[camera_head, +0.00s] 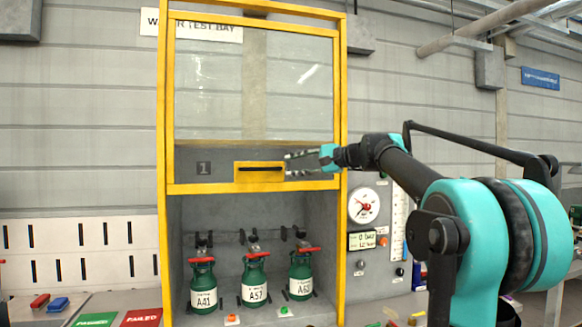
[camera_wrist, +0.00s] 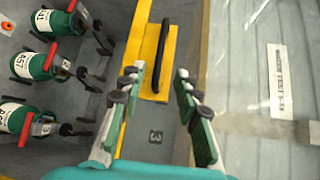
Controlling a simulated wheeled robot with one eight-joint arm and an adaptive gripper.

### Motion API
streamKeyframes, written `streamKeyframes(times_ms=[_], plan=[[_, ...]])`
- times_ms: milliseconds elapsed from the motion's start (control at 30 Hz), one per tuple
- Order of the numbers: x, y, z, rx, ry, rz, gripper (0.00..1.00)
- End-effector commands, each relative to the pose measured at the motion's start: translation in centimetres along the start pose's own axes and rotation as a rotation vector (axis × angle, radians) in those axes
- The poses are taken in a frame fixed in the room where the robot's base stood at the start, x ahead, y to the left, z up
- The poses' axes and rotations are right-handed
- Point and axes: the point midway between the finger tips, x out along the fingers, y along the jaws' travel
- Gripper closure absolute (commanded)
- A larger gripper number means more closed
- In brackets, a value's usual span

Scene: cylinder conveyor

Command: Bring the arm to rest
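My gripper (camera_head: 303,162) is in front of the test bay's glass door, just right of the yellow handle block (camera_head: 261,172). My teal and black arm reaches in from the right.
The yellow-framed bay (camera_head: 162,120) has its door raised above an open lower chamber. Green cylinders labelled A41 (camera_head: 203,290), A57 (camera_head: 254,285) and A62 (camera_head: 300,278) stand inside. A pressure gauge (camera_head: 364,205) is right of it. Green (camera_head: 95,320) and red FAILED (camera_head: 141,318) mats lie lower left.

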Motion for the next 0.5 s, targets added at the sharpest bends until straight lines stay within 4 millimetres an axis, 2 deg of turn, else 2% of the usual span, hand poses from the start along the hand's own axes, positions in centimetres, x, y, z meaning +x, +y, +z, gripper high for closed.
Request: streamKeyframes(times_ms=[233, 333, 433, 467, 500], plan=[[0.0, 0.0, 0.0, 0.000, 0.000, 0.000, 0.68], [0.1, 0.9, 0.0, -0.009, 0.001, 0.014, 0.68], [0.2, 4.1, 0.1, -0.042, 0.008, 0.069, 0.68], [0.2, 5.5, 0.2, -0.058, 0.010, 0.093, 0.68], [0.2, 7.8, 0.2, -0.082, 0.014, 0.132, 0.68]])
